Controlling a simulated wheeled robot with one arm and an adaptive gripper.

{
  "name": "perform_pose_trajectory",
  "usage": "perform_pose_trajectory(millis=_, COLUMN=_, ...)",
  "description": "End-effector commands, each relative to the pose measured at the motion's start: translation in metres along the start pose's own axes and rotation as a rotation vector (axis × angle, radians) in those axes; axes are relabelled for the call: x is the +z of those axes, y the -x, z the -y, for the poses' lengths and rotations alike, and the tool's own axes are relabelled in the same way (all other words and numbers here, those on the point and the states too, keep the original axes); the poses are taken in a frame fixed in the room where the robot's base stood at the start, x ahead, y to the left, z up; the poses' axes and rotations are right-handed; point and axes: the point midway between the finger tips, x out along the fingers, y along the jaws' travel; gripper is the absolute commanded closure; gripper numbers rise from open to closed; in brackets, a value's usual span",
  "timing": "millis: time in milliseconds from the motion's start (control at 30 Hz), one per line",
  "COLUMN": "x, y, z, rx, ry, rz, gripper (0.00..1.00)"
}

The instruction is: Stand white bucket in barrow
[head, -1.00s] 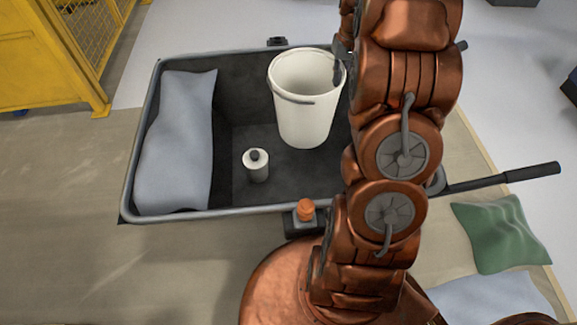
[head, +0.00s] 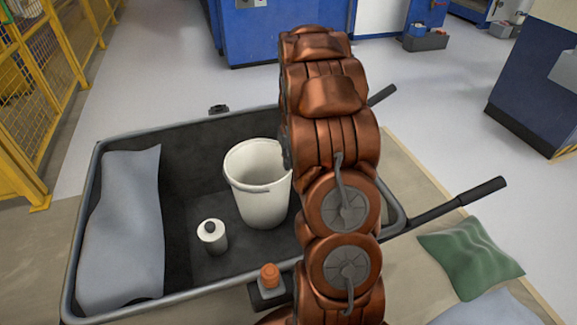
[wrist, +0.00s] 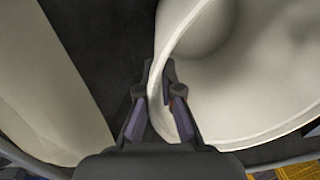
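The white bucket (head: 262,200) is upright inside the dark grey barrow (head: 180,300), right of its middle, with its open top up. Its base appears at the barrow floor, but I cannot tell if it bears fully on it. My gripper (wrist: 157,68) has one finger inside the bucket and one outside, closed on its rim wall, as the wrist view of the bucket (wrist: 230,90) shows. In the head view my arm hides the gripper and the bucket's right edge.
A grey sack (head: 122,230) lies along the barrow's left side. A barrow handle (head: 460,205) sticks out right. A green sack (head: 470,250) lies on the floor there. Yellow fencing (head: 45,100) stands left.

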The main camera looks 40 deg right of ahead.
Motion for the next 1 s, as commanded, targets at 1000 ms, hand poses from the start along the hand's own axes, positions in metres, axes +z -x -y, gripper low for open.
perform_pose_trajectory(millis=1000, x=0.0001, y=-0.0132, z=-0.001, rx=0.0, ry=0.0, rz=0.001, gripper=0.69)
